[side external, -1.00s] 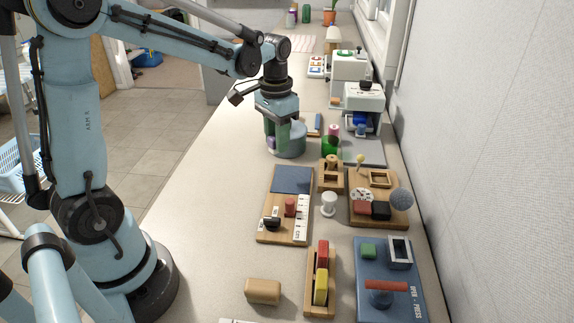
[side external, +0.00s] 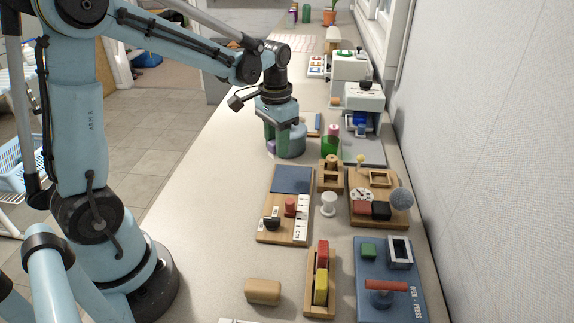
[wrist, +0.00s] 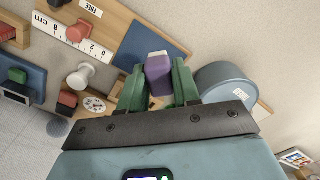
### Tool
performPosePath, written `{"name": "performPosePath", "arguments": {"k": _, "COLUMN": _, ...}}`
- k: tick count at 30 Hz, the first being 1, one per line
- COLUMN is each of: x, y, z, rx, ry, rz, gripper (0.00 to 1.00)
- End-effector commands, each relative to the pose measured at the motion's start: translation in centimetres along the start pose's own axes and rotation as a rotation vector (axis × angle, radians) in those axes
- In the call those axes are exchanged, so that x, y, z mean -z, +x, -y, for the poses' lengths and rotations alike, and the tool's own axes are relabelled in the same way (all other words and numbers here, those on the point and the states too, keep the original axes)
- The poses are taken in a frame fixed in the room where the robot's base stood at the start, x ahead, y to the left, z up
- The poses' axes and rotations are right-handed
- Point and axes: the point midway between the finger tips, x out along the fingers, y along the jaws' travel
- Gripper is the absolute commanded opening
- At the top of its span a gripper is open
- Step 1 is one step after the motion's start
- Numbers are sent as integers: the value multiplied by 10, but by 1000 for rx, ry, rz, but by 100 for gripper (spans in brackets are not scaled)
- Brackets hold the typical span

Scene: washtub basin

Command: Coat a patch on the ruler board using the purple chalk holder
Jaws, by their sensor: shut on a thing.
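The purple chalk holder (wrist: 158,75) is held between the green fingers of my gripper (wrist: 158,88), with a pale grey end showing in the wrist view. In the side view my gripper (side external: 284,148) is beyond the far end of the ruler board (side external: 267,226), apart from it. The ruler board is wooden, with a dark blue panel (side external: 292,179) at its far end, a white ruler strip (side external: 302,218), a red knob and a black piece. In the wrist view the blue panel (wrist: 148,42) lies just past the holder's tip. The gap under the holder is unclear.
A round blue-grey tub (wrist: 226,84) stands right beside my gripper. A white spool (side external: 328,203), a wooden block stand (side external: 330,177) and a green cylinder (side external: 331,147) are right of the ruler board. The counter left of the board is clear.

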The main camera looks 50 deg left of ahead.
Motion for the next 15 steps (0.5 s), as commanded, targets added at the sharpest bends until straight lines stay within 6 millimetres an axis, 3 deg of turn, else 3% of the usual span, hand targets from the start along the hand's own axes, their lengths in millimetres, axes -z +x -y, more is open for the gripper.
{"name": "performPosePath", "arguments": {"k": 15, "x": 0, "y": 47, "z": 0, "rx": 0, "ry": 0, "rz": 0, "gripper": 7}}
